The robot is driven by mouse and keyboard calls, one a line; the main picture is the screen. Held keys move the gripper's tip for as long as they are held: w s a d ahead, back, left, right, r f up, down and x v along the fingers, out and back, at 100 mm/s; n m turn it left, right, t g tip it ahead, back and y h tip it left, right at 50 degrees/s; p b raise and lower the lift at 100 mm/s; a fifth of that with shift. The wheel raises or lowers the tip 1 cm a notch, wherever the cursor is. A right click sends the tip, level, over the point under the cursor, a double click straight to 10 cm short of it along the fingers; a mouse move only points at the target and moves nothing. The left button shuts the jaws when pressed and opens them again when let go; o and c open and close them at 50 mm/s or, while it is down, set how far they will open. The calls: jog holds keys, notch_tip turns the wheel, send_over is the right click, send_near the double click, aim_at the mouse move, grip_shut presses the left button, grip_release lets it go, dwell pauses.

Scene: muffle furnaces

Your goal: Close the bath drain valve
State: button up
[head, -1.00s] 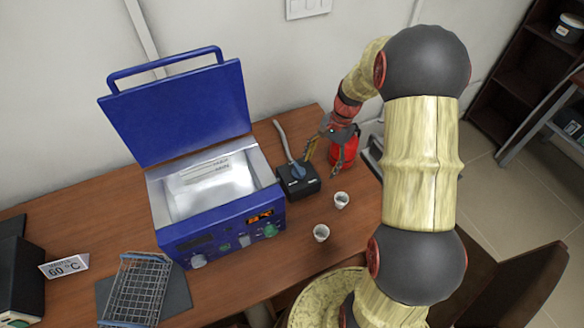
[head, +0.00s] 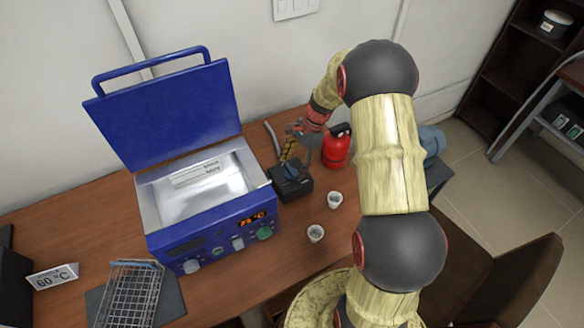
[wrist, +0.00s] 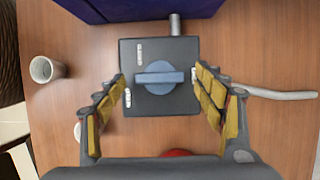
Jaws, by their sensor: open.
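The drain valve is a black box (head: 304,188) on the table, right of the blue bath (head: 196,226). Its blue-grey bar knob (wrist: 160,78) shows in the wrist view on the box's top face (wrist: 160,50), lying left to right across the picture. My gripper (head: 298,160) is open and pointing down above the box. In the wrist view its yellow-padded fingers (wrist: 160,85) stand either side of the knob, apart from it. In the head view they partly hide the valve.
Two white cups (head: 334,200) (head: 316,233) stand in front of the valve. A red bottle (head: 336,148) stands close behind my gripper on the right. The bath's lid (head: 165,112) is raised. A wire basket (head: 132,290) and a 60 °C card (head: 54,277) are at the left.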

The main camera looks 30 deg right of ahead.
jog(key=shift+a+f, duration=0.2)
jog(key=shift+f, duration=0.2)
jog(key=c, duration=1.2)
jog(key=shift+o, duration=0.2)
